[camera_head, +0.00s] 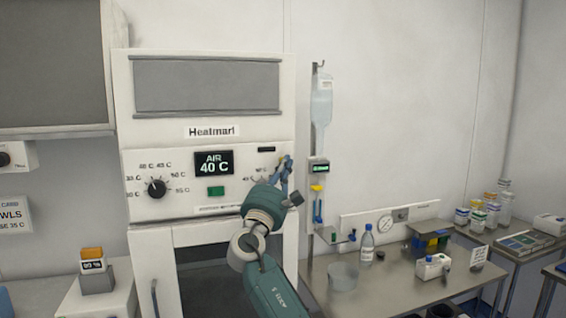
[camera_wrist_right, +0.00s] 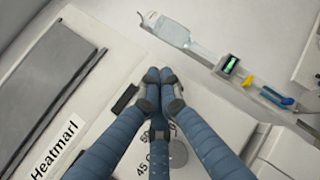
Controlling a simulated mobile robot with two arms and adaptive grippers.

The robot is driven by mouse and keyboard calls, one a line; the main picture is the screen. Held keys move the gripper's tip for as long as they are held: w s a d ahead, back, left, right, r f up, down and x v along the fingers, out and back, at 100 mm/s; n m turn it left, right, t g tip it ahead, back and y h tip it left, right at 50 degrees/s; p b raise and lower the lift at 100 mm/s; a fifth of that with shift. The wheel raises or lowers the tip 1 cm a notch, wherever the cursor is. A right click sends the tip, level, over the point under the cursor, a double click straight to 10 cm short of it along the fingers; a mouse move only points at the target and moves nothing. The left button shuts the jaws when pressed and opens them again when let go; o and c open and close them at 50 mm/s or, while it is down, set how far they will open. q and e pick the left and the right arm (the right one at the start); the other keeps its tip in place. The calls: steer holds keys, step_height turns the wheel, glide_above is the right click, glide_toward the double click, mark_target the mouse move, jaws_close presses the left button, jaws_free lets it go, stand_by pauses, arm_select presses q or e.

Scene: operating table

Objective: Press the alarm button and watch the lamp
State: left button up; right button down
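The white warming cabinet (camera_head: 220,120) marked "Heatmart" stands in the middle of the head view. The bar also shows in the wrist view (camera_wrist_right: 125,98), unlit. I cannot make out which part is the alarm button or lamp; my right gripper hides part of the panel. My right gripper (camera_head: 286,164) is at the panel's right end, its blue fingertips (camera_wrist_right: 158,75) together and empty. I cannot tell whether they touch the panel. My left gripper is out of view.
An infusion bag (camera_head: 321,100) and a small pump (camera_head: 318,168) hang on the wall right of the cabinet. A steel table (camera_head: 395,285) at right holds a bottle (camera_head: 367,245), a clear beaker (camera_head: 342,276) and boxes. A small device (camera_head: 93,270) stands at lower left.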

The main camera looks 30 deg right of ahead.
steer(key=shift+w+d, duration=0.1)
steer(key=shift+w, duration=0.15)
steer(key=shift+s, duration=0.15)
stand_by(0.5)
steer(key=shift+s+a, duration=0.2)
steer(key=shift+s, duration=0.4)
steer(key=shift+p, duration=0.35)
steer(key=s+p, duration=0.1)
steer(key=s, duration=0.1)
steer(key=s+a+p, duration=0.1)
steer(key=s, duration=0.1)
steer(key=shift+s, duration=0.4)
steer(key=shift+a, duration=0.1)
